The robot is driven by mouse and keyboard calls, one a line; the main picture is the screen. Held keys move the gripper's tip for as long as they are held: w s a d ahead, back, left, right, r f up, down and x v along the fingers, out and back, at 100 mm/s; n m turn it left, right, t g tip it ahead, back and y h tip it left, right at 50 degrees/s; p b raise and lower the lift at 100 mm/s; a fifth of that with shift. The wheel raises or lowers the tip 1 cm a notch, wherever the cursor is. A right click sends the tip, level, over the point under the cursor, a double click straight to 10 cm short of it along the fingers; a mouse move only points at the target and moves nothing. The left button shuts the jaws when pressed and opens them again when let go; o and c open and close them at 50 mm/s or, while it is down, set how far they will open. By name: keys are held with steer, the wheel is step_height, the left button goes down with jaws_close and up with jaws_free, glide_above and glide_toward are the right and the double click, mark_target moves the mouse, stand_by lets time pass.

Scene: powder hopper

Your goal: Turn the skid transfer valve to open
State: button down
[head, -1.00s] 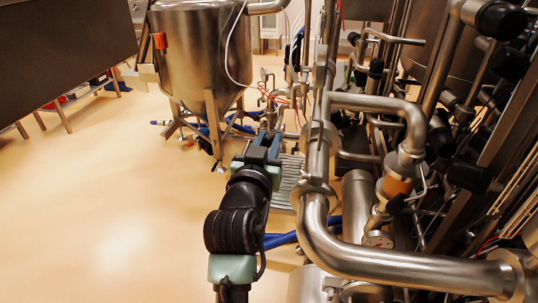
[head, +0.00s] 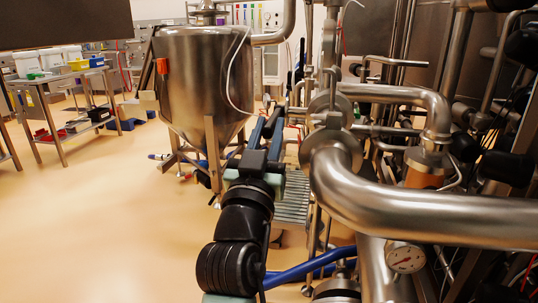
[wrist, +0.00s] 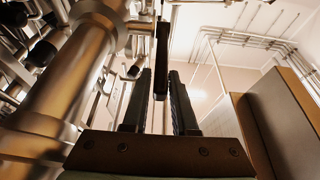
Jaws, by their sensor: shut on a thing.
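My gripper (head: 267,126) is in the middle of the head view, at the end of my arm and left of the thick steel pipe. The wrist view shows its two dark fingers (wrist: 161,78) pointing up, with a thin dark bar, the valve handle (wrist: 162,45), between their tips. The fingers are shut on this handle. The handle stands beside a large shiny pipe in the wrist view. In the head view the grip is small and crowded by pipework, so the valve body and the handle's exact angle cannot be made out.
A steel hopper (head: 203,85) on legs stands behind and left of my gripper. A table with containers (head: 62,90) is at the far left. The floor at left is clear.

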steer(key=shift+f+t+b, duration=0.6)
steer(key=shift+f+b, duration=0.3)
steer(key=shift+b, duration=1.3)
steer(key=shift+w+d+f+h+b, duration=0.1)
steer(key=shift+d+h+b, duration=0.05)
steer(key=shift+h+b, duration=0.25)
steer(key=c, duration=0.7)
jaws_free()
steer(key=shift+w, duration=0.1)
steer(key=shift+r, duration=0.25)
steer(key=shift+s, duration=0.2)
steer(key=b+v, duration=0.2)
steer(key=v, duration=1.1)
steer(key=shift+w+f, duration=0.1)
